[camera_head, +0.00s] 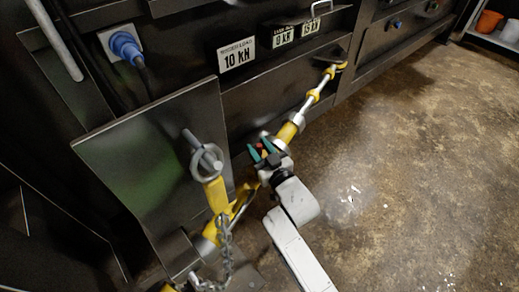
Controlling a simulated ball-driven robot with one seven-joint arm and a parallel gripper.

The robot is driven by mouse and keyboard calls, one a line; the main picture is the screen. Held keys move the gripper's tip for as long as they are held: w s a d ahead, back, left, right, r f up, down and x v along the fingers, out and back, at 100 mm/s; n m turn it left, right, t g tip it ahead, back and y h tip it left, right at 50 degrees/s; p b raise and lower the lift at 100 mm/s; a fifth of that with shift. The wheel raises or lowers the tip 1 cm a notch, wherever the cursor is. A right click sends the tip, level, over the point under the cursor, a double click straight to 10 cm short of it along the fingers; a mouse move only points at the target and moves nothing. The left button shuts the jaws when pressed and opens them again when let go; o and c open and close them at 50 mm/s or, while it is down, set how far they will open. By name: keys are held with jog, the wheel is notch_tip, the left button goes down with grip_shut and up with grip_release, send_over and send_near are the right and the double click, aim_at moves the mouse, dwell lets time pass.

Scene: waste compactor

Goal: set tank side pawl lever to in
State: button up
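The fingers are apart. A small red part (260,146) shows between or just behind them; I cannot tell whether they touch it. It may be the pawl lever's end, but no label shows and the rest is hidden. A yellow and silver turnbuckle-like rod (313,97) runs from beside my gripper up to the right. A yellow fitting with a grey ring (207,162) stands to the left.
A dark tilted plate (140,165) stands close on the left, with a chain (223,255) hanging beside the yellow fitting. The concrete floor on the right is clear.

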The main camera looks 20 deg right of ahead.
jog(key=shift+c, duration=0.2)
grip_shut()
